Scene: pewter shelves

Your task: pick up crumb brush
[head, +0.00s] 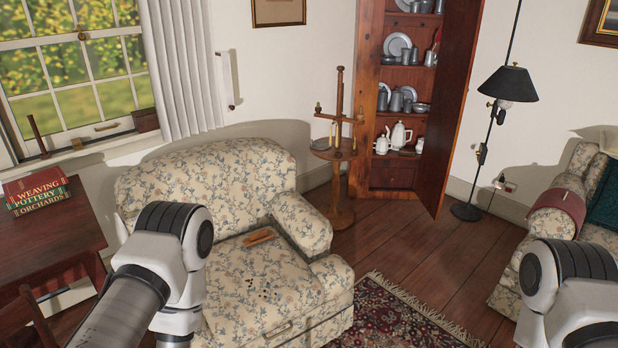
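A tan, elongated wooden piece (260,236), which looks like the crumb brush, lies on the seat of the floral armchair (235,262), near its back and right arm. Its bristles cannot be made out. Dark crumbs (263,289) are scattered on the seat in front of it. My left arm comes in from the left, in front of the chair's left side, and hides part of it. My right arm shows at the lower right, well away from the brush. Both grippers are below the picture's edge and out of view.
A small tan bar (278,329) shows at the seat's front edge. A wooden candle stand (340,185) stands right of the chair, before an open cupboard (404,172). A table with books (38,192) is at left. A rug (385,315) lies on the floor in front.

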